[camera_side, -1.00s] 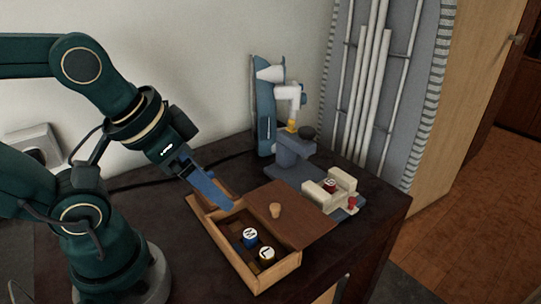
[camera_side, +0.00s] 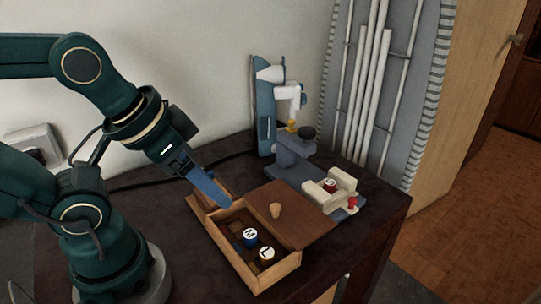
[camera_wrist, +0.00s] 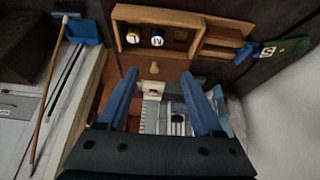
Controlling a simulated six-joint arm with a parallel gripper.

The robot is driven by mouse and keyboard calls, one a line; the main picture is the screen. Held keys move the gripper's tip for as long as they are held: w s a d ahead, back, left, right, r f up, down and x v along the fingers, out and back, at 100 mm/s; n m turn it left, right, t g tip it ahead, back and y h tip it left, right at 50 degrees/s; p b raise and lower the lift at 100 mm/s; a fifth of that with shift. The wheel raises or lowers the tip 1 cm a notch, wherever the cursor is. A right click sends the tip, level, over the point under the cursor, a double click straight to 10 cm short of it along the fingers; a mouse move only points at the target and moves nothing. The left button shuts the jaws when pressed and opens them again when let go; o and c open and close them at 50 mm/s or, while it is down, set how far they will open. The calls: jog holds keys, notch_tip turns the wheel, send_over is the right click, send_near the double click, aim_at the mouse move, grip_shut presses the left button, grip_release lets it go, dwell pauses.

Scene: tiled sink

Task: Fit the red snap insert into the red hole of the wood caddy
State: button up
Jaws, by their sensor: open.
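The wood caddy (camera_side: 228,259) stands on the dark counter, its lid panel (camera_side: 305,218) with a round knob lying to the right of its open part. A small reddish insert marked S (camera_side: 330,184) sits between the cream jaws of a holder (camera_side: 345,181). I cannot make out the red hole. My gripper (camera_side: 226,204) is open and empty, its blue fingers above the caddy's back left end. The fingers also show in the wrist view (camera_wrist: 160,80), spread apart.
A blue-grey press-like machine (camera_side: 290,150) stands behind the caddy, against the wall. A red knob (camera_side: 353,203) sits on the holder's front. The counter's right edge lies just beyond the holder. The caddy (camera_wrist: 183,17) is at the top of the wrist view.

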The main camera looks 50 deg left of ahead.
jog(key=w+r+n+t, duration=0.1)
jog(key=w+r+n, duration=0.1)
jog(key=w+r, duration=0.4)
jog(key=n+y, duration=0.1)
send_over(330, 182)
jog(key=s, duration=0.4)
notch_tip(330, 182, down, 5)
jog(key=w+f, duration=0.1)
jog(key=f, duration=0.2)
jog(key=f+g, duration=0.1)
jog(key=f, duration=0.3)
jog(key=w+f+g, duration=0.1)
jog(key=f, duration=0.3)
jog(key=shift+w+d+f, duration=0.2)
jog(key=shift+w+d, duration=0.05)
jog(key=shift+w, duration=0.05)
jog(key=shift+x, duration=0.85)
jog(key=shift+r, duration=0.1)
grip_shut()
